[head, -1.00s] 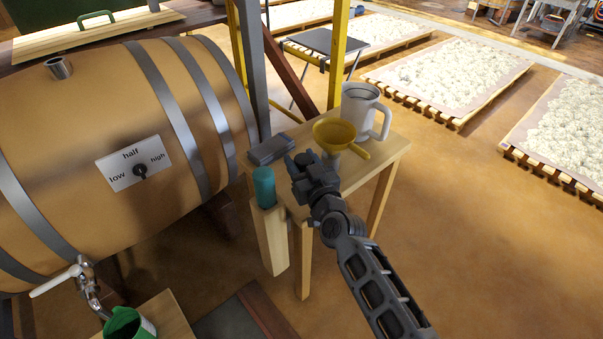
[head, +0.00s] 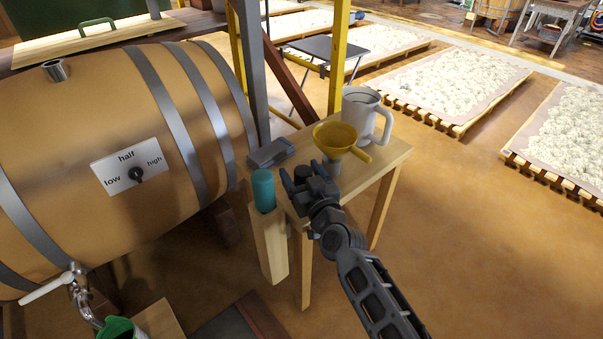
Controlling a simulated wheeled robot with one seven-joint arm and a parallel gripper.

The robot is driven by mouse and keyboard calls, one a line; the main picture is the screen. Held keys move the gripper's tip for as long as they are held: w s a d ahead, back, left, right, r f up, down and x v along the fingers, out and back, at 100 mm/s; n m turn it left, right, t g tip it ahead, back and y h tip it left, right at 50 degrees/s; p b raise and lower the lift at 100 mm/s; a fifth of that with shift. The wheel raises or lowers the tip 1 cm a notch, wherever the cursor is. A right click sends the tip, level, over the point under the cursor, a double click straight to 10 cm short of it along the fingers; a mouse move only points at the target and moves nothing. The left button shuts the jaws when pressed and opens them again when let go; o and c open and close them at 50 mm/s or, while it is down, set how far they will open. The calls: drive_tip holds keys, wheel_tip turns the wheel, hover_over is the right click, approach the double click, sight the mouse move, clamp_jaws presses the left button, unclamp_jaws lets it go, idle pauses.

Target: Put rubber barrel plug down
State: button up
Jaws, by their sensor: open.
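The rubber barrel plug (head: 301,172) is a small dark cylinder, upright over the small wooden table. It stands between the spread fingers of my gripper (head: 302,173), which is open around it. Its lower part is hidden behind the gripper, so I cannot see its contact with the tabletop. The wooden table (head: 385,158) stands to the right of the barrel (head: 85,130). The barrel has an open metal-rimmed hole (head: 56,70) on top.
A yellow funnel (head: 334,137) and a white pitcher (head: 360,108) stand behind my gripper. A grey box (head: 270,153) lies to its left, and a teal cylinder (head: 263,190) sits in a wooden holder (head: 270,245). Yellow and grey posts (head: 339,60) rise behind the table.

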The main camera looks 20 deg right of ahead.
drive_tip(key=shift+r, duration=0.1)
drive_tip(key=shift+s, duration=0.25)
drive_tip(key=s+p, duration=0.1)
drive_tip(key=s, duration=1)
drive_tip(key=shift+s+p, duration=0.25)
drive_tip(key=shift+p, duration=0.15)
